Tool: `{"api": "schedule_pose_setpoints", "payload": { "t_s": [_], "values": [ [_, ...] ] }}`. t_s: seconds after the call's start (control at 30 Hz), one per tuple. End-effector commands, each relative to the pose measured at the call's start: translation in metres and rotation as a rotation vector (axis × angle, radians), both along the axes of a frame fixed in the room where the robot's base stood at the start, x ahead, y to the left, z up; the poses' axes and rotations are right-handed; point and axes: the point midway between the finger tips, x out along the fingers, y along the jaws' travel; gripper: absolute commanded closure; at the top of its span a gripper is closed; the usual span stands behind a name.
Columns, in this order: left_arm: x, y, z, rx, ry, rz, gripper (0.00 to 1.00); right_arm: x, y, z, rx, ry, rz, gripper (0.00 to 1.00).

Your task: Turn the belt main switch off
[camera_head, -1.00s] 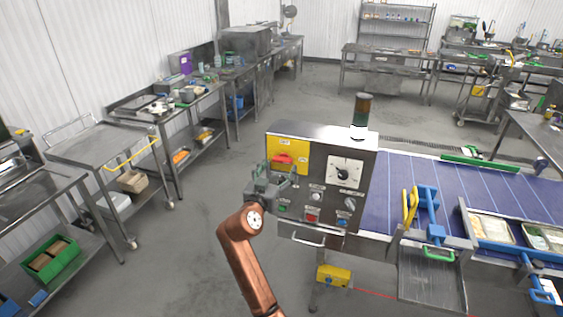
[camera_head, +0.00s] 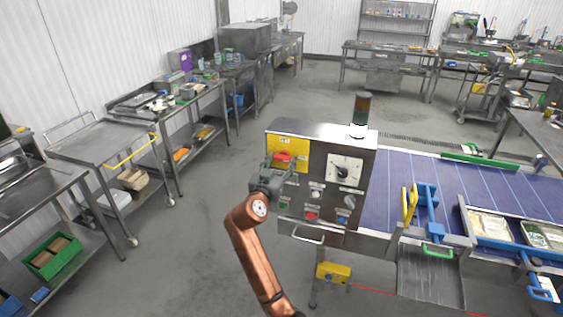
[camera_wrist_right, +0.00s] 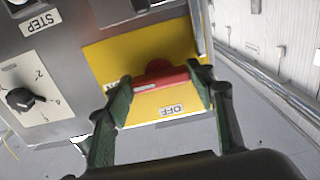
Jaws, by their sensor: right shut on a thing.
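The belt main switch is a red handle (camera_wrist_right: 158,80) on a yellow plate (camera_wrist_right: 125,52) with an OFF label (camera_wrist_right: 171,110). In the head view the red handle (camera_head: 284,157) sits on the yellow plate (camera_head: 300,149) at the upper left of the control box (camera_head: 322,170). My right gripper (camera_head: 279,161) is at this plate. In the right wrist view its two green fingers (camera_wrist_right: 160,90) are at the two ends of the red handle, shut on it. The handle lies nearly level across that picture. My left gripper is not in view.
The box also carries a black dial (camera_head: 343,172), a red button (camera_head: 311,215), a green button (camera_head: 284,205) and a signal lamp (camera_head: 361,110) on top. The blue belt (camera_head: 390,175) runs to the right. A drawer-like handle (camera_head: 308,236) is below. Floor to the left is clear.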

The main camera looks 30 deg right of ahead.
Motion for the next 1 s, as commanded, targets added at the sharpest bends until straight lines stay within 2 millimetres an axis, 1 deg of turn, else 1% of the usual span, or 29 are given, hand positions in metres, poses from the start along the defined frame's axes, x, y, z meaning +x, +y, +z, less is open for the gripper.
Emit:
{"api": "schedule_pose_setpoints", "payload": {
  "t_s": [0.03, 0.2, 0.57, 0.77, 1.0],
  "values": [
    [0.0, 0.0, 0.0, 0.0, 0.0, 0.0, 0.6, 0.0, 0.001, 0.0, 0.0, 0.0, 0.001, 0.62],
    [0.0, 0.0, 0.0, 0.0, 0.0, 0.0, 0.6, 0.0, 0.001, 0.0, 0.0, 0.0, 0.002, 0.74],
    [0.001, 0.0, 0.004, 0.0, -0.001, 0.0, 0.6, 0.001, 0.001, 0.001, -0.042, 0.049, 0.002, 0.74],
    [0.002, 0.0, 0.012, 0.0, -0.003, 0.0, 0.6, 0.001, 0.001, 0.001, -0.125, 0.148, 0.002, 0.74],
    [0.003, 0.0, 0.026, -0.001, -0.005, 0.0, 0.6, 0.001, 0.001, 0.002, -0.27, 0.317, 0.003, 0.74]
  ]
}}
